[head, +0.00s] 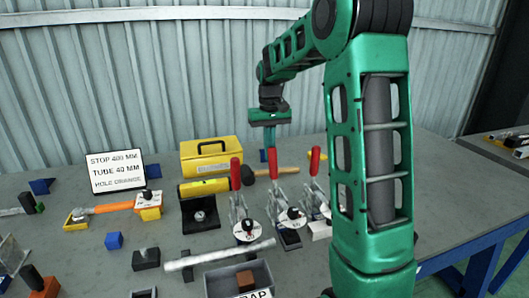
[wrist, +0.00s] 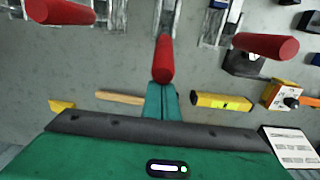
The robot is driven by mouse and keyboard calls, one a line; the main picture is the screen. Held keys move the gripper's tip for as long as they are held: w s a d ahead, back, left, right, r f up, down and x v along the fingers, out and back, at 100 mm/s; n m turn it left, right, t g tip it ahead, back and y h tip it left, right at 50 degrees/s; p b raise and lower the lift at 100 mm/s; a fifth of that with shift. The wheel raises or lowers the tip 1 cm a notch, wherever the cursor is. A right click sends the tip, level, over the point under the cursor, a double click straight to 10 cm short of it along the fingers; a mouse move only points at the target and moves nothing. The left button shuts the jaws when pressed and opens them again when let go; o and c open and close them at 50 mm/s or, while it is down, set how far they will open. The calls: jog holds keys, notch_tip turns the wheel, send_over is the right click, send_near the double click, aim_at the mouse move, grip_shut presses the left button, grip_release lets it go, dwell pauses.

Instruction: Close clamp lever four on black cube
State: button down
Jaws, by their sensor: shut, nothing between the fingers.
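Several toggle clamps with red levers stand in a row on the table. In the head view, red levers show at left (head: 236,173), middle (head: 272,160) and right (head: 314,160), all upright. My green gripper (head: 270,135) is shut and empty, pointing down behind the middle lever. In the wrist view, the middle lever (wrist: 163,60) lies just beyond my closed fingertips (wrist: 162,92); I cannot tell whether they touch. A black block (head: 146,258) sits at front left. I cannot tell which clamp is number four or what each clamp holds; my arm hides the area at right.
A yellow toolbox (head: 212,156), a yellow level (head: 203,187) and a hammer (head: 284,171) lie behind the clamps. A sign (head: 116,172) stands at left. A scrap bin (head: 262,274) and grey bar (head: 220,255) are in front. Bare table shows at back left.

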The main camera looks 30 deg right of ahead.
aim_at(272, 148)
jog(key=shift+s+a+r, duration=0.15)
jog(key=shift+s+r, duration=0.1)
jog(key=shift+s, duration=0.2)
jog(key=shift+s, duration=0.1)
jog(key=shift+s+a+r, duration=0.15)
jog(key=shift+s+a, duration=0.05)
jog(key=shift+s, duration=0.35)
jog(key=shift+s+a+r, duration=0.1)
jog(key=shift+s+a, duration=0.05)
jog(key=shift+s, duration=0.35)
jog(key=shift+w+r, duration=0.1)
jog(key=shift+r, duration=3.9)
